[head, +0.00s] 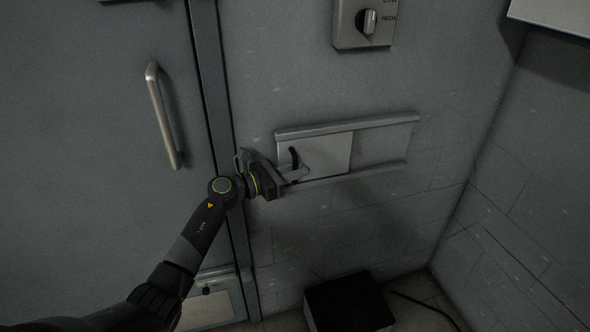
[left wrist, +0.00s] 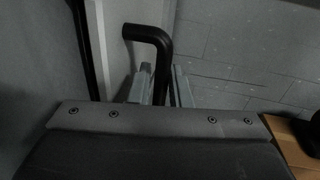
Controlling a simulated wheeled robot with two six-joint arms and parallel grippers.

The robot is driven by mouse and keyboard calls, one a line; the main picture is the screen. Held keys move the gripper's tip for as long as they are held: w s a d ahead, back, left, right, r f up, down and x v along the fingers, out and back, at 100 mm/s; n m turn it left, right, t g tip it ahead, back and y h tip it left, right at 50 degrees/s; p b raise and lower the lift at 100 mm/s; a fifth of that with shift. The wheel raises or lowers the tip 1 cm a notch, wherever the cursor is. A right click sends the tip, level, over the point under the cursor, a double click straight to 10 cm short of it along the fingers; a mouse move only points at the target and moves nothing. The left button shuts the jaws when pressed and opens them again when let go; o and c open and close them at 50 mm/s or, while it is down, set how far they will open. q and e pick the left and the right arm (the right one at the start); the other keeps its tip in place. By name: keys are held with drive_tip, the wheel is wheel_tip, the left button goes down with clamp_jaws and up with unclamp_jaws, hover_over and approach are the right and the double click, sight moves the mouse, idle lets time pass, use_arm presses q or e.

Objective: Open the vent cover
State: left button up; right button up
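The vent cover (head: 330,156) is a flat light grey panel in the left half of a metal rail frame (head: 345,126) on the wall, in the head view. A bent black handle (head: 294,156) stands out near its left edge. My left gripper (head: 298,174) is at this handle, coming from the lower left. In the left wrist view the black handle (left wrist: 162,60) rises between my two finger plates (left wrist: 164,88), which look close against it on both sides. The handle's lower part is hidden by the gripper. My right gripper is not in view.
The frame's right half (head: 384,144) shows a plain grey surface. A door with a metal bar handle (head: 163,115) is on the left. A control box with a knob (head: 366,22) is above. A dark box (head: 348,302) stands on the floor below.

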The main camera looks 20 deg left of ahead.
sight(328, 165)
use_arm(q)
clamp_jaws()
drive_tip(key=shift+w+d, duration=0.1)
drive_tip(key=shift+d, duration=0.05)
